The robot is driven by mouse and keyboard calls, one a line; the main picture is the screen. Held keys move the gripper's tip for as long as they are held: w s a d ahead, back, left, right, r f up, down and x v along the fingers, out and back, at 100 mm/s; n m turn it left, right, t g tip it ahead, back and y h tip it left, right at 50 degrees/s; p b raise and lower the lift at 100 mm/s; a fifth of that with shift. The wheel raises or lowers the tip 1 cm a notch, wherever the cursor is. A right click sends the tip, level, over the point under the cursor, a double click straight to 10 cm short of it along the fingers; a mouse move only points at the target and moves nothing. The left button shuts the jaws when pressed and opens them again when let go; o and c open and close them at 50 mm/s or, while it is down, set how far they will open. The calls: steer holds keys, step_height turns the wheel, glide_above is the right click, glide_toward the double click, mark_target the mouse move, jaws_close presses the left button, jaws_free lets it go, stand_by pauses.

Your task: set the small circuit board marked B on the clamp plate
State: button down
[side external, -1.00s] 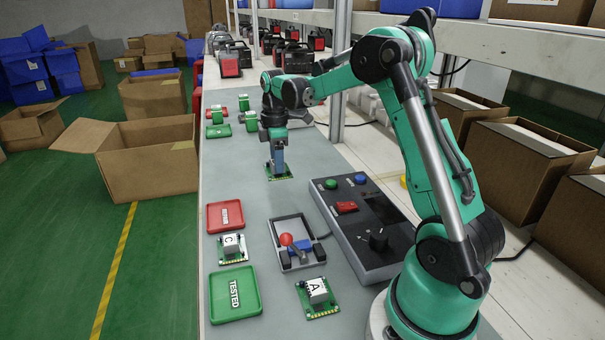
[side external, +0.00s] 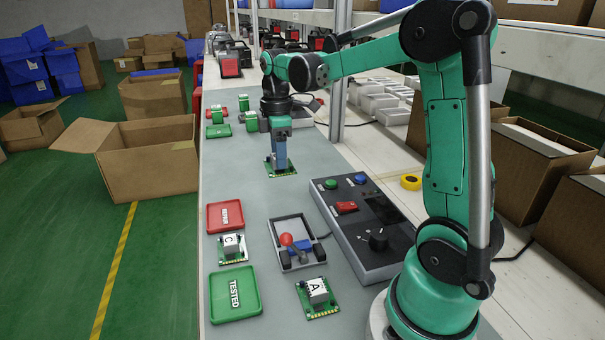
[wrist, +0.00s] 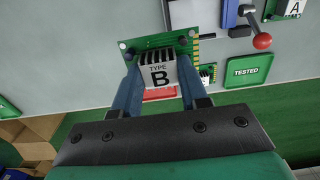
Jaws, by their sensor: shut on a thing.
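My gripper (side external: 279,162) is shut on the white block of the small circuit board marked B (wrist: 160,40). In the wrist view the block, lettered TYPE B, sits between the two blue fingertips (wrist: 158,88), with the green board beyond it. In the side view board B (side external: 284,173) is level over the bench's far part; any gap beneath is hard to tell. The clamp plate (side external: 290,226) is nearer the camera, empty, with a red-knobbed lever and blue clamp part. In the wrist view the clamp plate (wrist: 186,13) shows at the top, partly cut off.
Board A (side external: 318,293) lies in front of the clamp, board C (side external: 232,248) left of it. The red tray (side external: 225,216) and green TESTED tray (side external: 235,297) line the left edge. A control box (side external: 366,228) stands right of the clamp. The bench between board B and clamp is clear.

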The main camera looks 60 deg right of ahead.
glide_toward(291, 231)
steer(key=shift+f, duration=2.6)
steer(key=shift+f, duration=0.6)
steer(key=shift+c, duration=1.9)
jaws_free()
steer(key=shift+r, duration=0.1)
